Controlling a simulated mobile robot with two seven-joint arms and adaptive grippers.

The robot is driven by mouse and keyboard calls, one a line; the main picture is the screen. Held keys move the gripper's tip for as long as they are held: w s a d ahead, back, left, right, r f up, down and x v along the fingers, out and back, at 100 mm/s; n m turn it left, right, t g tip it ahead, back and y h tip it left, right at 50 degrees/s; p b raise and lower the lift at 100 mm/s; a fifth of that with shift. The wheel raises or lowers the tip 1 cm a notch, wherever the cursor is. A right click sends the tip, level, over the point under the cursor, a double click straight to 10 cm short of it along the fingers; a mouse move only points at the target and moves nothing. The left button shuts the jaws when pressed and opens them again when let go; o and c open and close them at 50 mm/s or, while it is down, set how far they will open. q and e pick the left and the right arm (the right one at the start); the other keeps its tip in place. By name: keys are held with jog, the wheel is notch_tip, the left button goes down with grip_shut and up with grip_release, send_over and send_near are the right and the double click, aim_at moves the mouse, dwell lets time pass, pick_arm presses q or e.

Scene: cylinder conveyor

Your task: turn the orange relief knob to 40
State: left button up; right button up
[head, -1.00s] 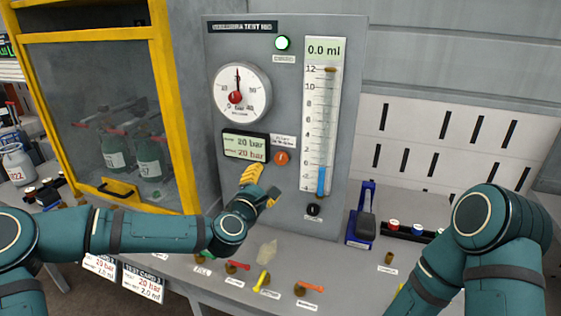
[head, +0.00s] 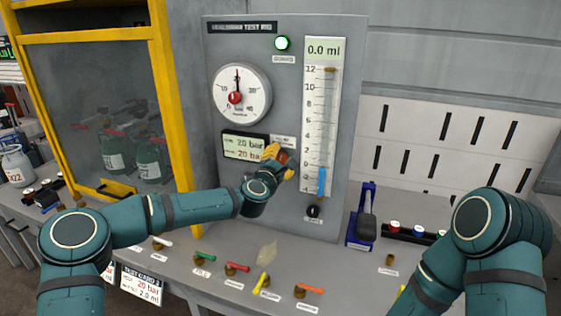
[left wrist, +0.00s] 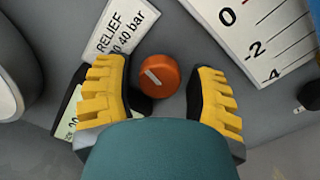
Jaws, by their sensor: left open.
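The orange relief knob (left wrist: 160,75) sits on the grey panel, with a pale pointer line across its face. In the left wrist view it lies between the two yellow-padded fingers of my left gripper (left wrist: 168,95), with a gap on each side. In the head view my left gripper (head: 279,160) is at the panel and hides most of the knob (head: 283,157). The relief label (left wrist: 122,30) beside the knob is partly readable, with "40 bar". The digital display (head: 244,147) reads 20 bar on its lines. My right gripper is out of view.
A dial gauge (head: 241,93) is above the display. A graduated column (head: 322,115) stands right of the knob, with a black knob (head: 313,211) below it. Several coloured valve handles line the bench. A yellow-framed guard (head: 180,110) stands close on the left.

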pick_arm(q)
jog(key=c, duration=0.9)
jog(key=shift+r+m, duration=0.15)
jog(key=shift+m, duration=0.35)
jog(key=m, duration=0.2)
jog(key=shift+d+m, duration=0.1)
jog(key=shift+m, duration=1.8)
jog(key=shift+s, duration=0.1)
jog(key=o, duration=0.9)
